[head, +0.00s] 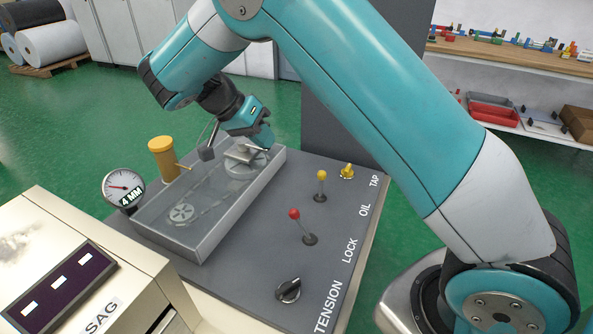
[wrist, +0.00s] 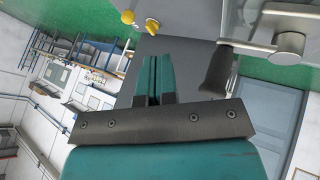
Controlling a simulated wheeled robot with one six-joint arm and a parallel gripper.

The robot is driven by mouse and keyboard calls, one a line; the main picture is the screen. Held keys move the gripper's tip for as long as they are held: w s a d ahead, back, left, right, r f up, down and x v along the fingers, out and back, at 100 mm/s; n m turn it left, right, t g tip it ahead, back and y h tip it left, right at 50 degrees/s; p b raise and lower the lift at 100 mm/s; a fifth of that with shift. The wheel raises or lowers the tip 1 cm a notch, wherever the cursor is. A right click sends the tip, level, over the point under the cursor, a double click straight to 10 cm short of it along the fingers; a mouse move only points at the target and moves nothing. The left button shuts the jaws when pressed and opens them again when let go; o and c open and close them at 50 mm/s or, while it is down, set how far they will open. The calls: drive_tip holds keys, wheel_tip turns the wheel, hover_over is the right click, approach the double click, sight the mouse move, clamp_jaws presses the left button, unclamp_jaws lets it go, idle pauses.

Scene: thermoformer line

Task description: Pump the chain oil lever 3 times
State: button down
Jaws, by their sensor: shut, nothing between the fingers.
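The oil lever (head: 321,178) has a yellow ball knob on a short stalk and stands upright on the grey panel by the word OIL. In the wrist view, a yellow ball that looks like its knob (wrist: 128,17) shows at the top, beyond the fingertips. My gripper (head: 264,140) is over the far end of the clear-covered box, left of the lever and apart from it. In the wrist view its fingers (wrist: 154,80) are together with nothing between them.
A red-knobbed lever (head: 295,214) stands by LOCK, a black dial (head: 289,290) by TENSION and a yellow tap (head: 347,171) by TAP. The clear-covered box (head: 215,215), a yellow oil cup (head: 163,156) and a gauge (head: 124,188) reading 4 MM are to the left.

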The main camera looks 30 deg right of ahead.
drive_tip(key=b, duration=0.2)
approach(321, 185)
drive_tip(key=w+f, duration=0.1)
drive_tip(key=w, duration=0.1)
drive_tip(key=w+d+f, duration=0.1)
drive_tip(key=w+f, duration=0.1)
drive_tip(key=shift+w+d+f, duration=0.1)
drive_tip(key=shift+d+f, duration=0.05)
drive_tip(key=shift+f, duration=0.05)
drive_tip(key=shift+s+d+f+p, duration=0.1)
drive_tip(key=shift+s+d+p, duration=0.2)
drive_tip(key=shift+s+d, duration=0.45)
drive_tip(key=shift+s+d+f+p, duration=0.1)
drive_tip(key=shift+s+d+p, duration=0.25)
drive_tip(key=shift+s, duration=0.6)
drive_tip(key=shift+d, duration=0.1)
